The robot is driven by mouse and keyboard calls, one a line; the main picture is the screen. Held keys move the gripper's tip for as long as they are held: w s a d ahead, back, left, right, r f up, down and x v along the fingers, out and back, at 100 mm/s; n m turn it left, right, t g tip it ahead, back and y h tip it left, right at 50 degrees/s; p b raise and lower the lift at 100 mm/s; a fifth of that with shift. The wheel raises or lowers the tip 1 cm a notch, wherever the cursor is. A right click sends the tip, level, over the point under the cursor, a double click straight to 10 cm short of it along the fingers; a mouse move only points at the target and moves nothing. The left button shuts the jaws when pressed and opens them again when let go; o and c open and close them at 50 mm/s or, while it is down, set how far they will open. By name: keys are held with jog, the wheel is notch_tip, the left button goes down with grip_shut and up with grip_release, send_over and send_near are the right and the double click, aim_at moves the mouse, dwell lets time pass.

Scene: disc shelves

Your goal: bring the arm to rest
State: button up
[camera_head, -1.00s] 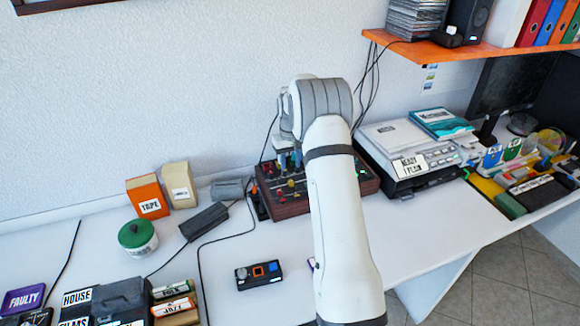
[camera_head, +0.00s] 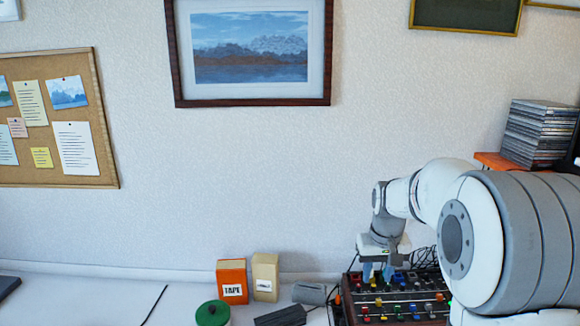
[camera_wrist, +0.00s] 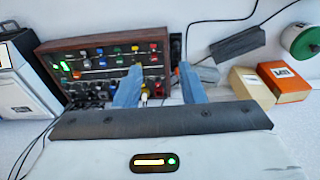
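My arm (camera_head: 520,235) enters the head view from the right, with its large joint close to the camera. My gripper (camera_head: 377,275) points down over the back of a mixer (camera_head: 385,318) with several coloured knobs. In the wrist view, my gripper (camera_wrist: 158,76) shows two blue fingers standing apart, with nothing held between them. The mixer also shows in the wrist view (camera_wrist: 90,40), beyond the fingers. I cannot tell how far the fingertips are above it.
An orange TAPE box (camera_head: 232,281), a cream box (camera_head: 265,277), a green-lidded tub (camera_head: 212,313) and a dark adapter (camera_head: 280,316) stand left of the mixer. A CD stack (camera_head: 538,133) rests on an orange shelf (camera_head: 496,161). The wall carries a framed picture (camera_head: 250,102) and a corkboard (camera_head: 105,120).

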jog(key=s+a, duration=0.2)
jog(key=s, duration=1)
jog(key=s+a+r+t, duration=0.1)
jog(key=s+a, duration=0.2)
jog(key=s, duration=0.8)
jog(key=shift+s+a+r+t, duration=0.3)
jog(key=shift+s, duration=0.1)
